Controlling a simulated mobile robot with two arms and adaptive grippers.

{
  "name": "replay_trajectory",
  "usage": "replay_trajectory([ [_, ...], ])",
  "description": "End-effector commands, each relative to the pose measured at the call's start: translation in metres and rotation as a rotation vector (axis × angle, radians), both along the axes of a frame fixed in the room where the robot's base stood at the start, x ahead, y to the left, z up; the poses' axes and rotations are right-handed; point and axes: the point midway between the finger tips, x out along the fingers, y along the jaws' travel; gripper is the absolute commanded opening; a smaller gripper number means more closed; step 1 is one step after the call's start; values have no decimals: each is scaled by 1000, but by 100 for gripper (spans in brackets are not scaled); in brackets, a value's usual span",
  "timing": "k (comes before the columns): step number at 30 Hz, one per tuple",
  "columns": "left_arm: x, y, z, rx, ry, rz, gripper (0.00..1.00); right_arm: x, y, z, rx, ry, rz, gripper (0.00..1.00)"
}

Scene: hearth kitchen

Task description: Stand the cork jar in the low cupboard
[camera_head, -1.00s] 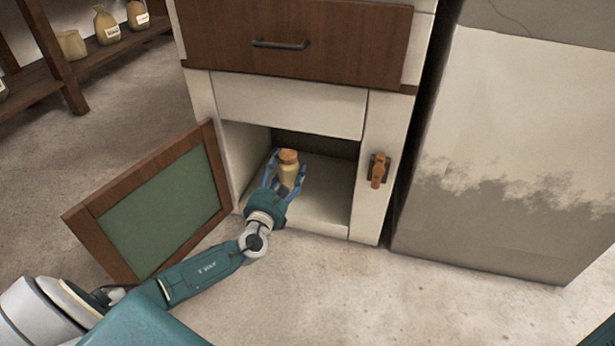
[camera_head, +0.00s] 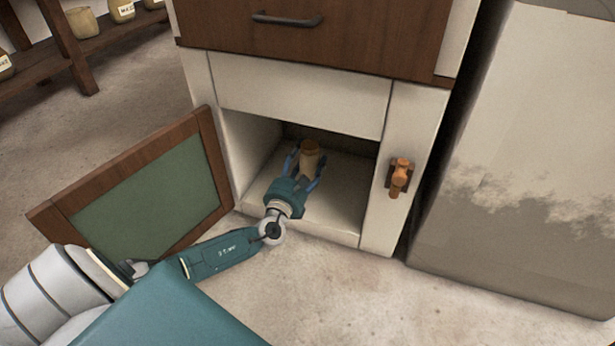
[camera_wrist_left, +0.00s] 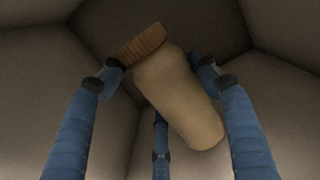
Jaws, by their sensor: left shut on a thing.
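The cork jar (camera_head: 311,158), pale tan with a brown cork top, is inside the low cupboard (camera_head: 345,215). My left gripper (camera_head: 306,172) reaches in through the open front with its blue fingers around the jar. In the left wrist view the jar (camera_wrist_left: 180,95) lies slanted between the fingers (camera_wrist_left: 160,85), its cork at the upper left. Whether its base touches the cupboard floor cannot be told. The cupboard door (camera_head: 145,195), green with a brown wooden frame, stands wide open to the left. My right gripper is not in view.
An orange-brown latch (camera_head: 399,178) sits on the right cupboard post. A drawer with a dark handle (camera_head: 287,19) is above. A pale block (camera_head: 530,130) stands at the right. Shelves with jars (camera_head: 83,23) are at the far left. The cupboard floor right of the jar is clear.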

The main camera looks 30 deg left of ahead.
Motion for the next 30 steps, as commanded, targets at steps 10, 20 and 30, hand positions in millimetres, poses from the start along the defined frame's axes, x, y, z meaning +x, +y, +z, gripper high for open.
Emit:
replay_trajectory([
  [10, 1, 0, -38, 2, -6, 2, 14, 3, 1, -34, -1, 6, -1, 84],
  [20, 1, 0, -39, 0, -6, 2, 14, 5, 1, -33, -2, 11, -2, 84],
  [30, 0, 0, -43, 0, -2, 0, 80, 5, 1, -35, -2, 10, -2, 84],
])
